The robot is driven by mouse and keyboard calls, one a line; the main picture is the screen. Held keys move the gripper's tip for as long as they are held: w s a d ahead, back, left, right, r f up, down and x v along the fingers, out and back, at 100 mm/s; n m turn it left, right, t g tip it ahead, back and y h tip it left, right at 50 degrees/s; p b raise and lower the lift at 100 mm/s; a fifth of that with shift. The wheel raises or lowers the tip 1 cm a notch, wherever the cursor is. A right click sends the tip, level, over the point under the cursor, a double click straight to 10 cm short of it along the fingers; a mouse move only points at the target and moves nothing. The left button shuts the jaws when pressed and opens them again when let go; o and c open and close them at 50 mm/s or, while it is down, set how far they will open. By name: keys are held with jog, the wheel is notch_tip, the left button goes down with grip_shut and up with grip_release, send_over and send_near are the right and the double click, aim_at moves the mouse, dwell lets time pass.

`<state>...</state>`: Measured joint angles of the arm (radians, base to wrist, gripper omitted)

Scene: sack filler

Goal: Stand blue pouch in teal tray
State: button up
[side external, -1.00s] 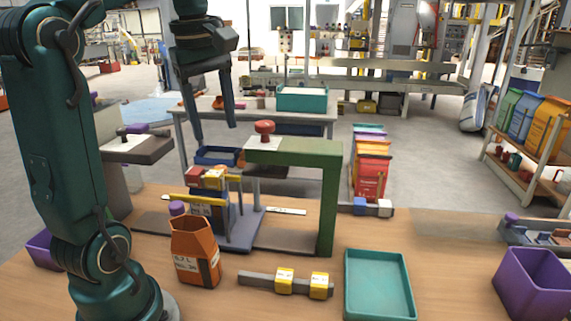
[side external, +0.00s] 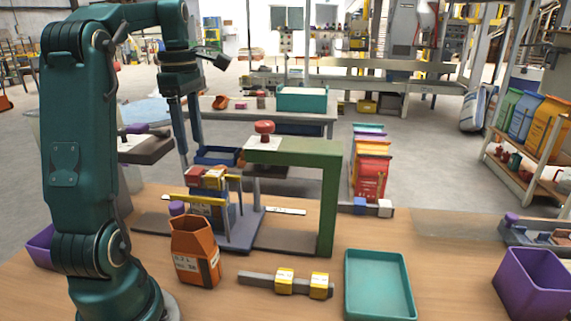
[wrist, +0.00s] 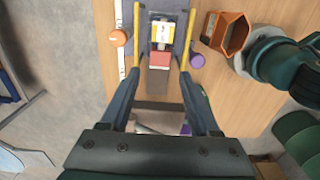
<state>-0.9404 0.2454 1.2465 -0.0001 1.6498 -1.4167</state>
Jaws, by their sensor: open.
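What looks like the blue pouch (side external: 212,214) stands in a fixture with yellow rails, left of the green frame; a red and a yellow block at its top partly hide it. In the wrist view only a little dark blue shows around the yellow piece between the rails. My gripper (side external: 192,150) is open and empty, above and behind the fixture. In the wrist view its fingers (wrist: 158,75) are spread, in line with the two rails. The teal tray (side external: 380,286) is empty, at the front of the table, right of the green frame.
An orange open-topped container (side external: 195,252) stands in front of the fixture. A grey bar with yellow blocks (side external: 285,282) lies left of the tray. The green frame (side external: 328,200) with a red knob (side external: 264,127) rises beside the fixture. A purple bin (side external: 533,285) is at the right.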

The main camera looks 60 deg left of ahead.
aim_at(195, 171)
jog(key=shift+f, duration=4.65)
grip_shut()
notch_tip(195, 171, up, 13)
jog(key=shift+f, duration=0.1)
